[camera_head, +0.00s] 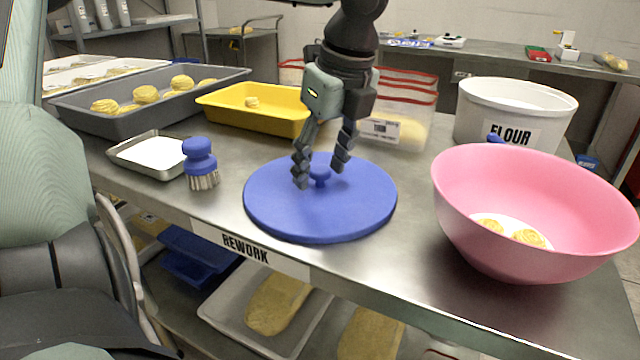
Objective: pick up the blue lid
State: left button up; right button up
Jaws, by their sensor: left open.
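The blue lid (320,215) is a flat round disc with a small knob (320,176) at its centre. It lies on the steel table, near the front edge. My left gripper (321,178) points down over the lid, with its two fingers apart, one on each side of the knob. Whether the fingers touch the knob or the lid I cannot tell. My right gripper is not in the picture.
A pink bowl (530,200) with pastries stands right of the lid. A white flour tub (515,112) is behind it. A blue brush (200,160), a small metal tray (150,155) and a yellow tray (255,108) are to the left.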

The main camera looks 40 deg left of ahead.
pick_arm(q)
grip_shut()
dwell(0.3)
